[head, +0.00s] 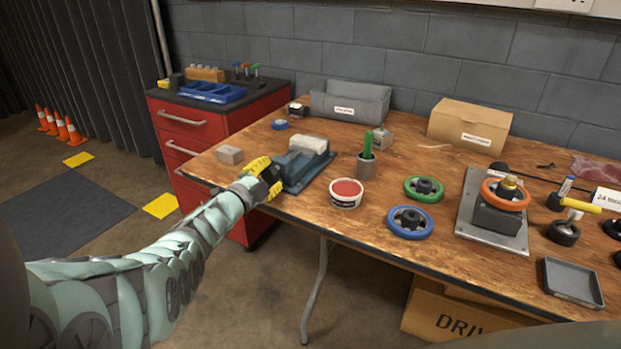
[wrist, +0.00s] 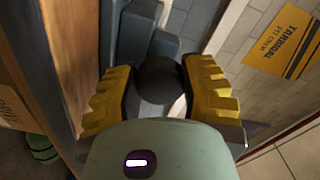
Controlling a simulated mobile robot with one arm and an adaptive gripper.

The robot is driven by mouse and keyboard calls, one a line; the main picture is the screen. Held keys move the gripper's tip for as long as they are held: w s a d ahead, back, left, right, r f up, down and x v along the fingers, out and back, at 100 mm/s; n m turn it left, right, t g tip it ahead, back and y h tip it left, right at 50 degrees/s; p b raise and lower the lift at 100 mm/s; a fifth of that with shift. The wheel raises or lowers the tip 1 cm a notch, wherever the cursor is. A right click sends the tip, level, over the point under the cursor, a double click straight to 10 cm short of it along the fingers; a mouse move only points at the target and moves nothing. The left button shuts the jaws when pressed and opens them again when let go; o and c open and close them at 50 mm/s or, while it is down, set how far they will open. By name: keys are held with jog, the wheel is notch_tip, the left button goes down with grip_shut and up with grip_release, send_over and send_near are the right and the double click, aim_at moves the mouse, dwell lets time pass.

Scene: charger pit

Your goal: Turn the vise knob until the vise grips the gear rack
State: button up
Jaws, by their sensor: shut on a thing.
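The blue-grey vise (head: 299,166) sits at the left front part of the wooden table. A pale block (head: 311,144) lies at its far end; I cannot tell if this is the gear rack. My gripper (head: 268,177) reaches the vise's near end from the left. In the wrist view its yellow fingers (wrist: 160,95) are on both sides of the dark round vise knob (wrist: 159,80), shut on it. The vise body (wrist: 150,35) shows behind the knob. The vise's jaws are not clear in the wrist view.
A white tub with a red top (head: 346,193) and a grey cup with a green handle (head: 366,164) stand right of the vise. Green (head: 424,188) and blue wheels (head: 410,222) lie further right. The wooden table's (head: 300,208) front edge is close to my arm.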

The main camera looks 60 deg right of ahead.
jog(key=shift+f+m, duration=0.15)
jog(key=shift+m, duration=0.65)
jog(key=o, duration=1.2)
jog(key=shift+d, duration=0.1)
